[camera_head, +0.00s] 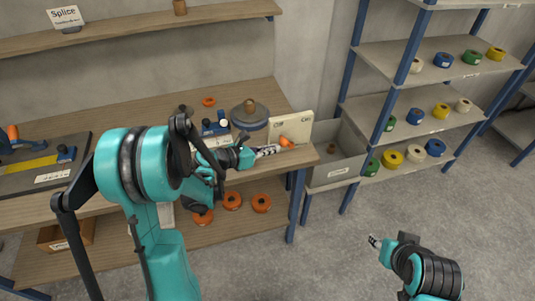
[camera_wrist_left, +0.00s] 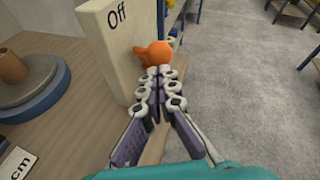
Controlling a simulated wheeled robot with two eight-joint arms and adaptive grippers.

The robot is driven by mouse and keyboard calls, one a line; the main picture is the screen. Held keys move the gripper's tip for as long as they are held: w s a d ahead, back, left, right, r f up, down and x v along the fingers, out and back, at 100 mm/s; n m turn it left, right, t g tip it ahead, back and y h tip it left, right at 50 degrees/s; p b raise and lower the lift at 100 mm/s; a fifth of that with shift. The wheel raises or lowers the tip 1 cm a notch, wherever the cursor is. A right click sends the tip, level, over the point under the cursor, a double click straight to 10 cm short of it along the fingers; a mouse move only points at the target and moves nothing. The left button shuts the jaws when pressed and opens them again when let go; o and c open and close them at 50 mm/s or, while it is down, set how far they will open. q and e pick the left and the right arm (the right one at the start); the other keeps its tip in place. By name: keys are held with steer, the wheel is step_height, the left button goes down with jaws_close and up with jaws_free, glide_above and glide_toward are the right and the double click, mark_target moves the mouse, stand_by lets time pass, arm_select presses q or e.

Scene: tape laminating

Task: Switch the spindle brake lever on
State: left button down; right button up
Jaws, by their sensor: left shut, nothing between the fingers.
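A cream panel (camera_head: 302,128) stands upright at the right end of the workbench, with small dark labels on its face. The left wrist view shows this panel (camera_wrist_left: 108,62) close up, with the word "Off" near its top. The orange lever knob (camera_head: 286,142) is in front of the panel's lower part; it also shows in the left wrist view (camera_wrist_left: 155,55), just beyond my fingertips. The lever's shaft is hidden. My left gripper (camera_head: 278,148) is shut and empty beside the knob; whether it touches is unclear. My right gripper (camera_head: 374,241) is over open floor, its opening too small to judge.
A grey spool (camera_head: 250,117) on the bench (camera_head: 230,100) is behind my left gripper. A grey bin (camera_head: 340,151) stands right of the panel. Shelves (camera_head: 395,103) with coloured tape rolls are at the right. Open floor (camera_head: 330,250) is in front.

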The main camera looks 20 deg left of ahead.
stand_by(0.3)
arm_select(q)
steer(key=shift+w+d+r+p, duration=0.15)
steer(key=shift+r+p, duration=0.2)
steer(key=shift+p, duration=0.3)
arm_select(e)
steer(key=shift+r, duration=0.6)
arm_select(q)
steer(key=shift+d+r+g, duration=0.1)
steer(key=shift+g, duration=0.2)
arm_select(e)
steer(key=shift+r, duration=0.25)
